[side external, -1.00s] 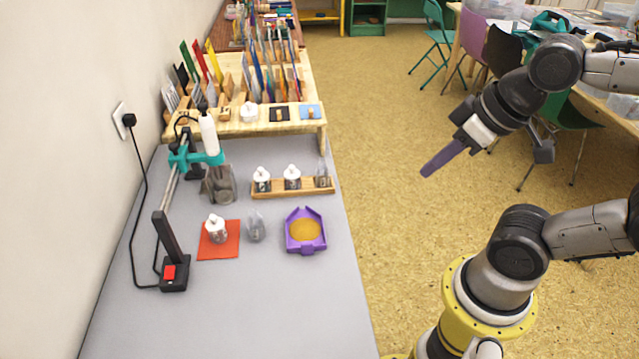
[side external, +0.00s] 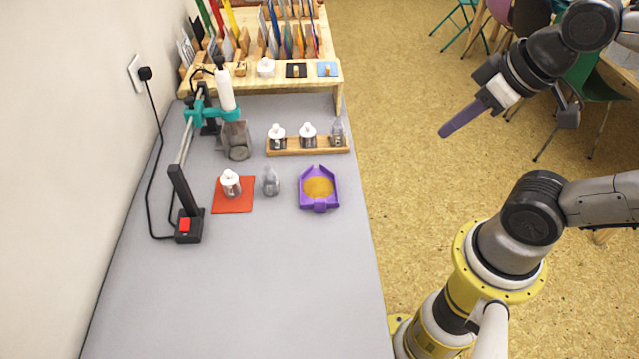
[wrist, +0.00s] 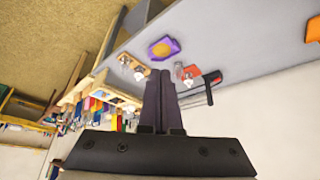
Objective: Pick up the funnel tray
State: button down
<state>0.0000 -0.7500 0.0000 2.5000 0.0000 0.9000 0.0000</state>
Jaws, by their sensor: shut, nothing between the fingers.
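My gripper (side external: 441,134) is shut and empty. It is held in the air right of the table, apart from the tray. In the wrist view its two dark fingers (wrist: 160,74) lie together.
A wooden rack (side external: 307,146) with small bottles stands behind the tray. An orange-red mat (side external: 222,207) with a white-topped bottle (side external: 230,183) lies left. The near half of the grey table (side external: 250,300) is clear.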

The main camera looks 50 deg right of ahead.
jog(key=c, duration=1.5)
grip_release()
jog(key=shift+c, duration=0.2)
jog(key=o, duration=0.8)
